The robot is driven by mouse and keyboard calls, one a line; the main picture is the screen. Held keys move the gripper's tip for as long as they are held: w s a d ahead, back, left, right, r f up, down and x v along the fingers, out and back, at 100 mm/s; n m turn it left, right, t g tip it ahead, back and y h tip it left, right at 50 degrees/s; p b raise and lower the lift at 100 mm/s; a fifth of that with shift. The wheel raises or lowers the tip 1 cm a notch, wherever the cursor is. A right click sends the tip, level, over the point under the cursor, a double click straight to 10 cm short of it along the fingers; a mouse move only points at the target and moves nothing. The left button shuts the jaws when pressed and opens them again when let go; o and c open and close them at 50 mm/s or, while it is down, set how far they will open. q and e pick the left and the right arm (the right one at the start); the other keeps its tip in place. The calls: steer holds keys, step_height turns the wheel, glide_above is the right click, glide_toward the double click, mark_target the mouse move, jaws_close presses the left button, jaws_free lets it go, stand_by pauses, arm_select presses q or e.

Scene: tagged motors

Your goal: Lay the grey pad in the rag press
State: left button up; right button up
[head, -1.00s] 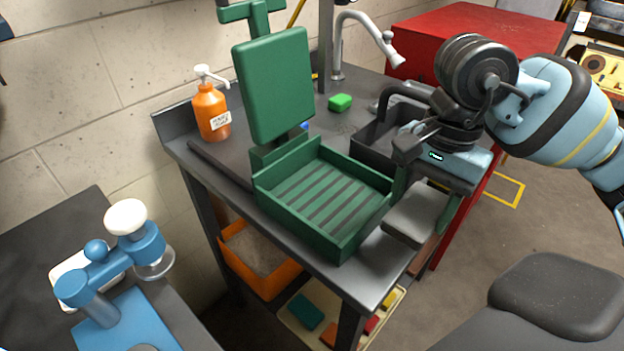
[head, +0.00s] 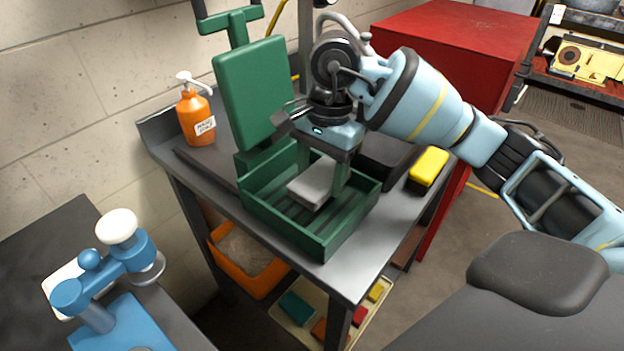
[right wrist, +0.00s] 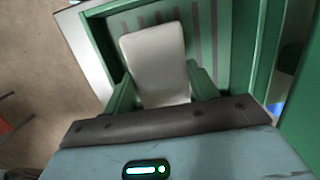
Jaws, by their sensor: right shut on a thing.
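The green rag press (head: 345,238) stands open on the grey bench, with its lid (head: 252,92) tilted up at the back and a slatted bed inside low walls. My right gripper (head: 324,178) is shut on the grey pad (head: 311,190) and holds it over the right part of the bed, within the walls. In the right wrist view the pad (right wrist: 155,58) sits between the two green fingers, with the dark slats beyond it. I cannot tell whether the pad touches the bed. My left gripper is not in view.
An orange soap bottle (head: 195,117) stands left of the press. A yellow sponge (head: 428,166) lies right of it, near the dark sink (head: 385,155). A blue device (head: 110,270) is at lower left. An orange bin (head: 250,262) and a tray of coloured pieces are below.

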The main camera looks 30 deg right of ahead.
mark_target(313, 170)
steer(key=shift+w+a, duration=0.2)
steer(key=shift+w, duration=0.3)
steer(key=shift+w+a, duration=0.1)
steer(key=shift+w, duration=0.15)
steer(key=shift+w+f, duration=0.15)
steer(key=shift+f, duration=1.7)
steer(key=shift+f, duration=0.15)
steer(key=o, duration=0.9)
steer(key=shift+o, duration=0.2)
